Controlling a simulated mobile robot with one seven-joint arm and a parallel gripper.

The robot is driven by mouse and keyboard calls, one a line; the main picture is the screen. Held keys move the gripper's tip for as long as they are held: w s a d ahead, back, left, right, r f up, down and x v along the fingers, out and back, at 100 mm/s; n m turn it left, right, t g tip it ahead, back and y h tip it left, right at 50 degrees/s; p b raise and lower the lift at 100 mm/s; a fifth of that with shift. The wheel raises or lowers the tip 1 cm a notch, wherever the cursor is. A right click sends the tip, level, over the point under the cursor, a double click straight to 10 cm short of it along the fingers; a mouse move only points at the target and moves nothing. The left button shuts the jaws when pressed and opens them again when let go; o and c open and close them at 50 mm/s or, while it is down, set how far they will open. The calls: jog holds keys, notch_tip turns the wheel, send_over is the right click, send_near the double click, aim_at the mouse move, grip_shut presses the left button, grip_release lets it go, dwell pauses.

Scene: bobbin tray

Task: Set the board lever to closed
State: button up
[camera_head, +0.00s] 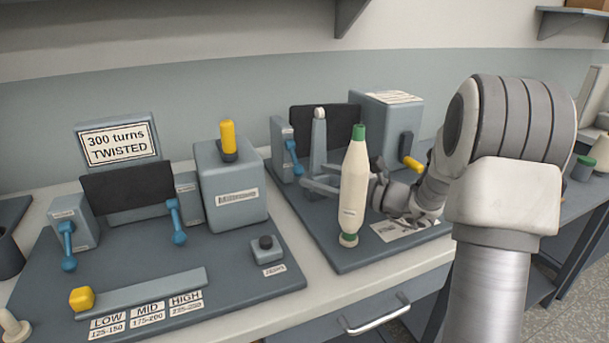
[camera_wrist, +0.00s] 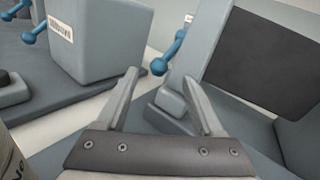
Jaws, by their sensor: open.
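A blue lever (camera_head: 292,157) sits on the side of a small grey labelled block (camera_head: 281,146) on the right-hand board; its knob hangs downward. Which lever the task means I cannot tell from the labels. The same blue lever shows in the wrist view (camera_wrist: 168,54), its knob ahead of and between my fingertips. My gripper (camera_head: 307,174) is open, with its fingers pointing left toward this lever. It also shows in the wrist view (camera_wrist: 161,76), with nothing between the fingers. Contact with the lever is not visible. The cone bobbin hides part of my gripper in the head view.
A cream cone bobbin (camera_head: 353,190) with a green tip stands upright in front of my gripper. A grey upright post (camera_head: 319,140) and a dark panel (camera_head: 340,121) stand near the lever. The left board has a grey box (camera_head: 232,190) with a yellow lever, and two blue levers (camera_head: 175,222).

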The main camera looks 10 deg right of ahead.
aim_at(295, 160)
jog(key=shift+x, duration=2)
grip_shut()
